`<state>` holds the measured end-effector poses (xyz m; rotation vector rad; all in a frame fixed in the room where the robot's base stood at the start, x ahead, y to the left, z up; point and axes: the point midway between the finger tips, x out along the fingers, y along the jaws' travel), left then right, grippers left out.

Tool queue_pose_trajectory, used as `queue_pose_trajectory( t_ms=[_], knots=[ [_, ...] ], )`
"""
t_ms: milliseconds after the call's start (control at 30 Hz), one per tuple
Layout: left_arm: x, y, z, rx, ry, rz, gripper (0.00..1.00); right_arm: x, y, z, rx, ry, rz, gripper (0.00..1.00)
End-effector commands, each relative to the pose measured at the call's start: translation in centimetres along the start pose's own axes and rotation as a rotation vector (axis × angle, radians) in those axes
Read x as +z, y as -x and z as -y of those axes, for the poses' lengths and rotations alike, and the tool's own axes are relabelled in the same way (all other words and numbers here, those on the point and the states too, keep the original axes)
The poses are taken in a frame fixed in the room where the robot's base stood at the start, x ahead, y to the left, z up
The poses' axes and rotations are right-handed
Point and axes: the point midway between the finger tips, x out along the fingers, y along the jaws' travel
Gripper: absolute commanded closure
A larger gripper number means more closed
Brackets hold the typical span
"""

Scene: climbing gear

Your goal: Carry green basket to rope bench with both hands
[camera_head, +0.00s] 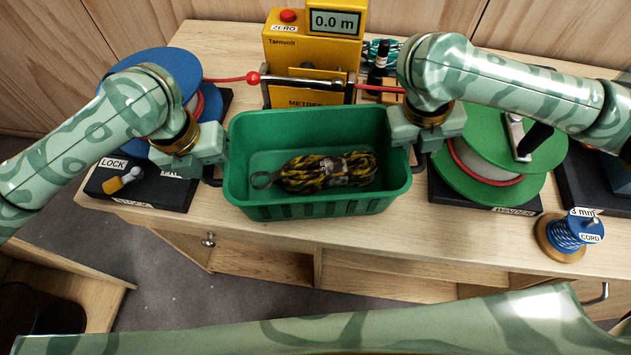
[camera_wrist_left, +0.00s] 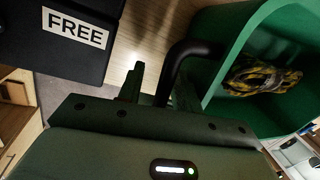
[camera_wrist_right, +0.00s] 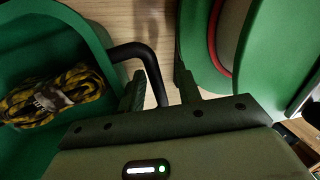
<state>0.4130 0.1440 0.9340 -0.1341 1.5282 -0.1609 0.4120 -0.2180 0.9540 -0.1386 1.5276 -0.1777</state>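The green basket (camera_head: 318,210) sits on the wooden bench top, near its front edge. A black and yellow rope bundle (camera_head: 326,172) lies inside it, with a grey ring at its left end. My left gripper (camera_head: 215,170) is at the basket's left end. In the left wrist view its fingers are apart, with the left black handle (camera_wrist_left: 176,62) between them. My right gripper (camera_head: 420,152) is at the right end. In the right wrist view its fingers are apart on either side of the right black handle (camera_wrist_right: 150,60), with gaps visible.
A yellow meter box (camera_head: 312,50) reading 0.0 m stands behind the basket. A blue reel (camera_head: 165,75) is at left, behind a black LOCK box (camera_head: 140,185). A green reel (camera_head: 500,180) is close at right. A blue cord spool (camera_head: 570,235) stands at the right front edge.

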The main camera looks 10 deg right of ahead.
Motion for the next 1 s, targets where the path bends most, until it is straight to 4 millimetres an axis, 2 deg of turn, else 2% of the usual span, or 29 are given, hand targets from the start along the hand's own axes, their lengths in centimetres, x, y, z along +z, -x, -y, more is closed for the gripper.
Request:
queue_pose_trajectory(
  t_ms=[300, 700, 867, 1000],
  knots=[
    [0.0, 0.7, 0.2, -0.005, -0.003, 0.002, 0.66, -0.1, 0.2, -0.2, 0.005, 0.003, 0.000, 0.66],
    [0.1, 6.8, 0.1, -0.002, -0.003, 0.005, 0.66, -0.1, 0.2, -0.3, 0.007, 0.003, 0.000, 0.66],
    [0.0, 8.0, 0.1, -0.002, -0.002, 0.001, 0.66, -0.1, 0.4, -0.3, 0.008, 0.004, 0.000, 0.66],
    [-0.1, 8.2, 0.1, -0.002, -0.001, 0.001, 0.66, 0.1, 2.1, -0.3, 0.009, 0.004, 0.005, 0.66]
  ],
)
